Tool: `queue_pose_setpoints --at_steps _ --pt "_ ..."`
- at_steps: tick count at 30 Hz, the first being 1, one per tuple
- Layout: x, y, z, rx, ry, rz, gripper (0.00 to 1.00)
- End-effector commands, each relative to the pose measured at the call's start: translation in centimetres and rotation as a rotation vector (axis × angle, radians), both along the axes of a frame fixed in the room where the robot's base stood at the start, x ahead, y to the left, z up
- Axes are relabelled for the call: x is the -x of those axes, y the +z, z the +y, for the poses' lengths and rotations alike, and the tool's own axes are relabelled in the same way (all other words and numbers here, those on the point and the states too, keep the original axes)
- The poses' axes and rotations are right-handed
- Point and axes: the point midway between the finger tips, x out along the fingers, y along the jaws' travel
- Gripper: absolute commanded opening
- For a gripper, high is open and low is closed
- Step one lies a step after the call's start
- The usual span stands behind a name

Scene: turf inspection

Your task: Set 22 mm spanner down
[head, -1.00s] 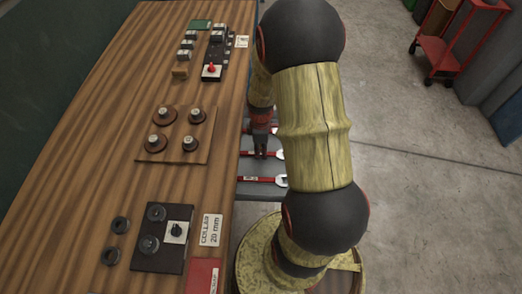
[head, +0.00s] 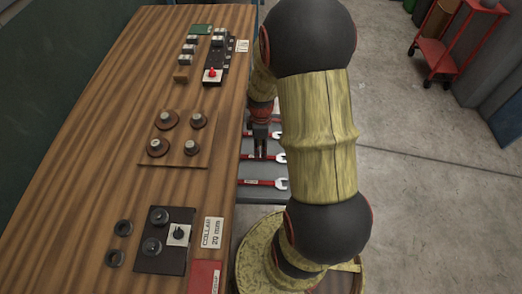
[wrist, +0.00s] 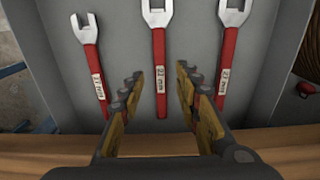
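Three red-handled spanners with silver open ends lie side by side in a grey tray (wrist: 195,105). In the wrist view the left one (wrist: 91,62) is smaller. The middle one (wrist: 159,60) has a tag that seems to read 21 or 22 mm. The right one (wrist: 230,60) has a tag that seems to read 22 mm; the tags are too small to be sure. My gripper (wrist: 160,78) is open and empty above the tray, its fingers apart on either side of the middle handle. In the head view my gripper (head: 260,152) is over the tray, partly hiding the spanners.
The wooden bench (head: 110,180) runs along the tray's left side. It holds a board with several round knobs (head: 190,147), a dark collar fixture (head: 165,240) and loose black rings (head: 115,257). A red trolley (head: 460,45) stands far right; the floor between is clear.

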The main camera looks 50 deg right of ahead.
Motion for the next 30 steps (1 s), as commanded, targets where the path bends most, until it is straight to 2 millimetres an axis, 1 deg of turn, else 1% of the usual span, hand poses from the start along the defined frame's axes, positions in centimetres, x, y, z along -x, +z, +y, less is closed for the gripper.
queue_pose_setpoints --at_steps 1,6,9,14,17,20,21,23,24,26,27,30 --pt "-0.1 1.6 0.0 0.002 0.0 -0.003 0.33" --pt "0.0 4.7 0.0 0.002 0.0 -0.001 0.33" --pt "0.0 6.0 0.0 0.0 0.0 0.0 0.33" --pt "-0.1 7.2 0.1 0.001 -0.002 -0.002 0.33" --pt "-0.6 9.0 1.0 0.014 -0.023 -0.021 0.33" --pt "-1.6 12.8 3.4 0.035 -0.087 -0.071 0.33" --pt "-1.9 14.8 4.9 0.043 -0.124 -0.099 0.33" --pt "-2.1 18.0 7.4 0.05 -0.186 -0.149 0.33" --pt "-1.9 20.0 9.2 0.049 -0.231 -0.183 0.33" --pt "-1.3 22.8 11.8 0.04 -0.3 -0.234 0.33" --pt "-0.7 24.5 13.5 0.028 -0.345 -0.27 0.33" --pt "1.3 28.1 17.4 -0.017 -0.455 -0.349 0.33"
